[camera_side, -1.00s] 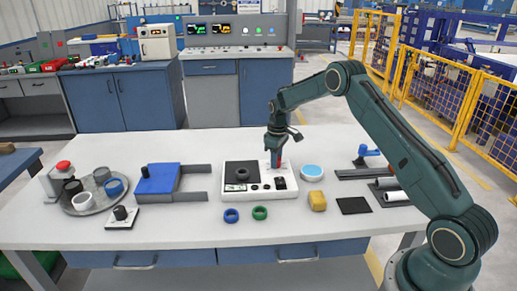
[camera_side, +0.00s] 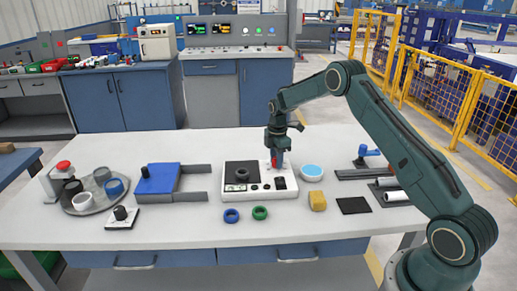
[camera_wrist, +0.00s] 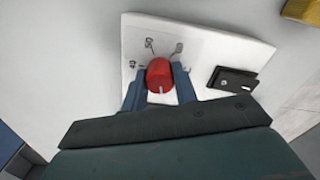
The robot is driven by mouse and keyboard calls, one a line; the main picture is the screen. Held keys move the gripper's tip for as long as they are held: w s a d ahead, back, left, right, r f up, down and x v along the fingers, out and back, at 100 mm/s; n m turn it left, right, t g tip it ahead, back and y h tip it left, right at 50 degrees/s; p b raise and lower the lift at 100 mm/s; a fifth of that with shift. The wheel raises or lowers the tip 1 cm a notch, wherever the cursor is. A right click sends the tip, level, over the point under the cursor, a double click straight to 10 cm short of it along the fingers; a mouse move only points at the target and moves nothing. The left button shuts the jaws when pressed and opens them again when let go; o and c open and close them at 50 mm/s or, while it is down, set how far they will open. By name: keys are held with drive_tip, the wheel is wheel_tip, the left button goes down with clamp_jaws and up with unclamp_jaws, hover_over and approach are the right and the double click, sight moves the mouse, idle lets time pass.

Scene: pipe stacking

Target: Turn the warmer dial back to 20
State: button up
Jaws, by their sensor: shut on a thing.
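The warmer is a white panel unit (camera_side: 262,192) with a dark square plate (camera_side: 237,165) on its left. Its red dial (camera_wrist: 159,73) stands between my gripper's blue fingers in the wrist view. A pale pointer mark on the dial faces the bottom of that picture. Small printed marks (camera_wrist: 149,45) surround the dial, too blurred to read surely; some may be hidden by my fingers. My gripper (camera_wrist: 160,80) is shut on the dial, one finger on each side. In the side view my gripper (camera_side: 276,164) is upright over the back right of the warmer, partly covering the dial.
A black rocker switch (camera_wrist: 233,80) sits beside the dial. A black ring (camera_side: 242,174) lies on the dark plate. Blue (camera_side: 231,215) and green (camera_side: 260,212) rings lie in front.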

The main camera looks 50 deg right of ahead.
drive_tip(key=shift+r+n, duration=0.15)
drive_tip(key=shift+n, duration=0.95)
drive_tip(key=o, duration=1)
drive_tip(key=shift+c, duration=0.2)
wheel_tip(320, 180, up, 14)
